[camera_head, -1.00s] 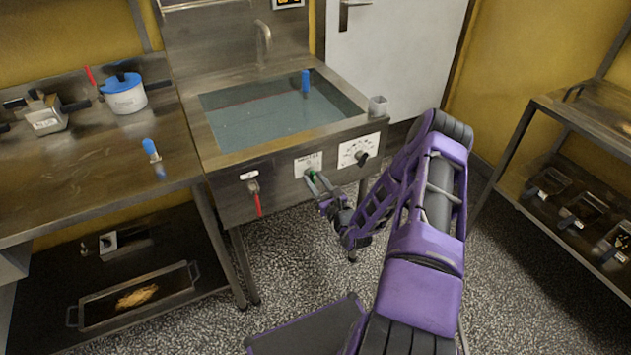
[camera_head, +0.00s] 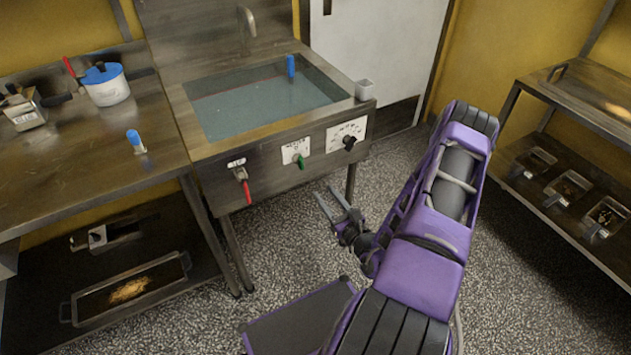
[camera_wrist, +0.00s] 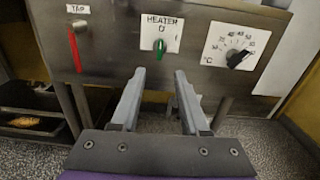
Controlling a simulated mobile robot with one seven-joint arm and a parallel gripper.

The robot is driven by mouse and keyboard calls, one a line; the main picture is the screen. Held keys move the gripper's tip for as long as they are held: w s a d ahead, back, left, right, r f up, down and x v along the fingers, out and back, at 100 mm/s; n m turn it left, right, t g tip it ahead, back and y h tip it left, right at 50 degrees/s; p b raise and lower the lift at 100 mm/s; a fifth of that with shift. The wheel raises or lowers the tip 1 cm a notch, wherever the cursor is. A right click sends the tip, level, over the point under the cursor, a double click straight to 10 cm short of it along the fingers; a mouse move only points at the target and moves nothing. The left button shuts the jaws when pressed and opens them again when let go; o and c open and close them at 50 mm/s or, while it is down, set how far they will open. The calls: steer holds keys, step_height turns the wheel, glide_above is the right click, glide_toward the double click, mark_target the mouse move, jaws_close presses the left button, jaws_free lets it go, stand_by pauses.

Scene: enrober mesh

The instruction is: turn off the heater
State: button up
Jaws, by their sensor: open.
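The heater switch is a green knob (camera_wrist: 160,47) on a white plate labelled HEATER (camera_wrist: 161,33), on the front panel of the steel water tank (camera_head: 220,188). In the wrist view the knob's grip stands upright. It also shows in the head view as a green knob (camera_head: 300,161). My gripper (camera_wrist: 158,78) is open and empty, its two fingers apart, pointing at the panel below the knob. In the head view my gripper (camera_head: 327,198) is in front of and below the panel, apart from the knob.
A red-handled tap (camera_wrist: 75,48) is left of the heater plate, and a black temperature dial (camera_wrist: 240,58) is right of it. The tank holds water and a blue-topped item (camera_head: 291,67). A bench with a blue-lidded pot (camera_head: 106,88) stands left. Floor before the tank is clear.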

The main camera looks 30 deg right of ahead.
steer(key=s, duration=0.3)
steer(key=shift+s, duration=0.3)
